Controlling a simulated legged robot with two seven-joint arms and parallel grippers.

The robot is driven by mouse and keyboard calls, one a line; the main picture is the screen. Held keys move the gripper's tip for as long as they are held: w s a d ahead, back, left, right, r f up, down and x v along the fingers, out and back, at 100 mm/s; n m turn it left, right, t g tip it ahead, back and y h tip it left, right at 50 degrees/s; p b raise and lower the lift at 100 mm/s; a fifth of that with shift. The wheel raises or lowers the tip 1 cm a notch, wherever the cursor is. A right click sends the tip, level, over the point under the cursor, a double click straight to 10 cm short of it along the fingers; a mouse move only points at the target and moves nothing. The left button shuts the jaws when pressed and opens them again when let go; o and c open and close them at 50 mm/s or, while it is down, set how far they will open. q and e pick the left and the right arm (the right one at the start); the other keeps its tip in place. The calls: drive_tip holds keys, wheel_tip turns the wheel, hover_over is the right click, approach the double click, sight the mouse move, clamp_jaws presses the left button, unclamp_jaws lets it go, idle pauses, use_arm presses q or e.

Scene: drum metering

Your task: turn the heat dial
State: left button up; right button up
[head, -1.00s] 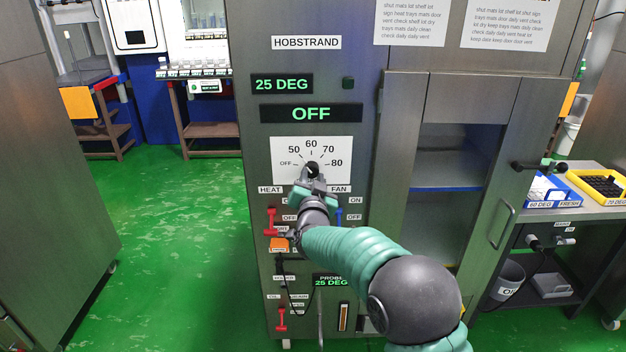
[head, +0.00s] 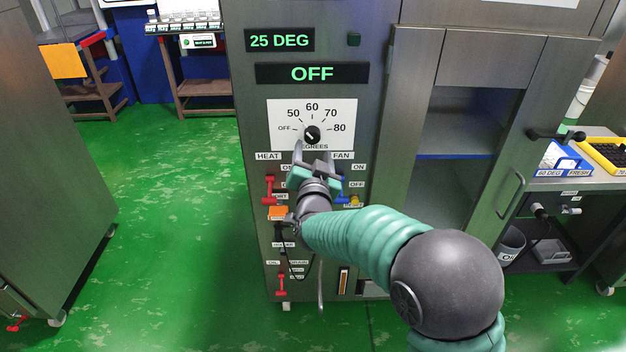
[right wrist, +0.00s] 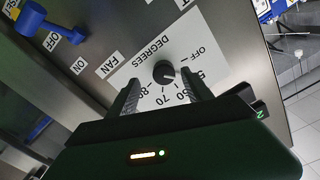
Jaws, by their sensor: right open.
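The heat dial (head: 312,134) is a round black knob on a white scale plate (head: 345,112) marked OFF, 50, 60, 70 and 80. The display (head: 312,74) above it reads OFF. My right gripper (head: 314,155) is open and empty, its fingertips just below the knob in the head view. In the right wrist view the knob (right wrist: 164,72) shows between and beyond the two spread fingers (right wrist: 160,92), with no visible contact. The knob's pointer is too small to read surely. My left gripper is not in view.
A cabinet door (head: 500,160) with a handle stands to the right. Green floor (head: 165,230) is clear at left.

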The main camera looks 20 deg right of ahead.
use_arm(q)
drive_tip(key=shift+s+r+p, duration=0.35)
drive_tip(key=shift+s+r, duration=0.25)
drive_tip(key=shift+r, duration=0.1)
use_arm(e)
drive_tip(key=r+v, duration=0.1)
drive_tip(key=v, duration=1.3)
